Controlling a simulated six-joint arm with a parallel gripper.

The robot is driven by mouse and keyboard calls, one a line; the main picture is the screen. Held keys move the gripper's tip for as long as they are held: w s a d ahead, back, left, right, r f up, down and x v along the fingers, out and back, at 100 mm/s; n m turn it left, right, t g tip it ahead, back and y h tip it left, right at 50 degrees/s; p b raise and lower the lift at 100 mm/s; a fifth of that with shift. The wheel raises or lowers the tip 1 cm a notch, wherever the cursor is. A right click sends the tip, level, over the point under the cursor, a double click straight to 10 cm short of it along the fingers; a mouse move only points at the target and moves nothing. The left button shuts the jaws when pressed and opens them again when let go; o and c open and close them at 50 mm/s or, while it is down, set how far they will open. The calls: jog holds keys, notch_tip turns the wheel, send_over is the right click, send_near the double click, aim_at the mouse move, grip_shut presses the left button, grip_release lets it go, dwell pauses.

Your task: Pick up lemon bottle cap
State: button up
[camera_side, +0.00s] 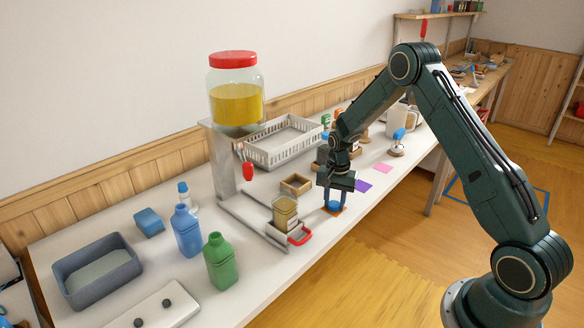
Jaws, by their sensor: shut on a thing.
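My gripper (335,205) points straight down, low over a small orange mat (334,211) near the front of the bench. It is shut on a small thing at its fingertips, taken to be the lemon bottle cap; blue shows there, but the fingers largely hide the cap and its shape. I cannot tell whether it touches the mat. A square bottle (285,214) with yellowish contents stands left of my gripper, under the red tap (247,172) of a large jar (235,100) of yellow liquid with a red lid.
The bottle stands by a red-handled tray (299,235). A wooden box (296,184) and a white basket (284,142) stand behind. Purple (363,186) and pink (383,168) mats lie to the right. Blue (187,232) and green (220,262) bottles stand left. Bench space is clear around the orange mat.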

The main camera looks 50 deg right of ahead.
aim_at(334, 204)
jog(key=shift+r, duration=0.15)
notch_tip(334, 204, up, 20)
dwell(0.7)
dwell(0.5)
jog(key=w+a+r+n, duration=0.1)
jog(key=a+n, duration=0.1)
jog(key=a, duration=0.4)
jog(key=w+a+r+n, duration=0.1)
jog(key=a+n, duration=0.1)
jog(key=a, duration=0.4)
jog(key=w+a+r+n, duration=0.1)
jog(key=a+n, duration=0.1)
jog(key=a, duration=0.4)
jog(key=shift+w+r, duration=0.2)
jog(key=shift+w, duration=0.05)
jog(key=shift+f, duration=0.2)
jog(key=shift+f, duration=2.5)
jog(key=shift+f, duration=0.25)
jog(key=shift+f, duration=0.35)
